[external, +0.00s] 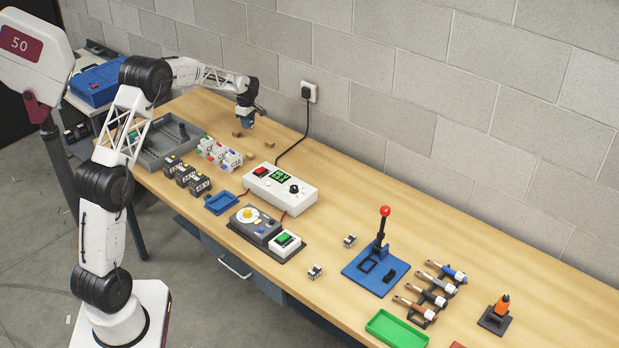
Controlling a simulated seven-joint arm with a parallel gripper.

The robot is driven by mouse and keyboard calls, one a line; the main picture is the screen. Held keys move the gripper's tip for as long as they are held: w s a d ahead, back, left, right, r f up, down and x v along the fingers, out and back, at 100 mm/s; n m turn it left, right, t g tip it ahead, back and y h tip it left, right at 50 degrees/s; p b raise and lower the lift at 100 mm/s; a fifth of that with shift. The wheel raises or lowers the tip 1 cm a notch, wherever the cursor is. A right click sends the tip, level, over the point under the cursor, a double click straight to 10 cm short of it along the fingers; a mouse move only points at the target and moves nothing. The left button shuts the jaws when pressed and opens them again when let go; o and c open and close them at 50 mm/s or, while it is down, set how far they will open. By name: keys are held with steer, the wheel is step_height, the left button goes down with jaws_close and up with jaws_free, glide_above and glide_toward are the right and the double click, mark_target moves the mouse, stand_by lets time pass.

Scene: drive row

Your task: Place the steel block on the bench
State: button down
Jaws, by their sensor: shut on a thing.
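My gripper (246,121) is over the far left part of the wooden bench (420,220), near the wall, pointing down. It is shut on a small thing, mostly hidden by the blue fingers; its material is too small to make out. No separate steel block can be picked out on the bench. I cannot tell how high the held thing is above the surface.
A grey tray (165,150), black boxes (186,174) and a white power unit (280,189) stand nearby. A black cable (296,145) runs to the wall socket. A blue lever press (375,268) and tool rack (430,295) stand right. Bare bench lies along the wall.

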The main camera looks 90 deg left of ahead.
steer(key=w+d, duration=1.5)
steer(key=d, duration=0.1)
steer(key=m, duration=0.2)
glide_above(333, 260)
steer(key=shift+r, duration=0.15)
steer(key=shift+a, duration=0.1)
steer(key=shift+f, duration=3.1)
steer(key=shift+f, duration=0.1)
steer(key=shift+f, duration=1.8)
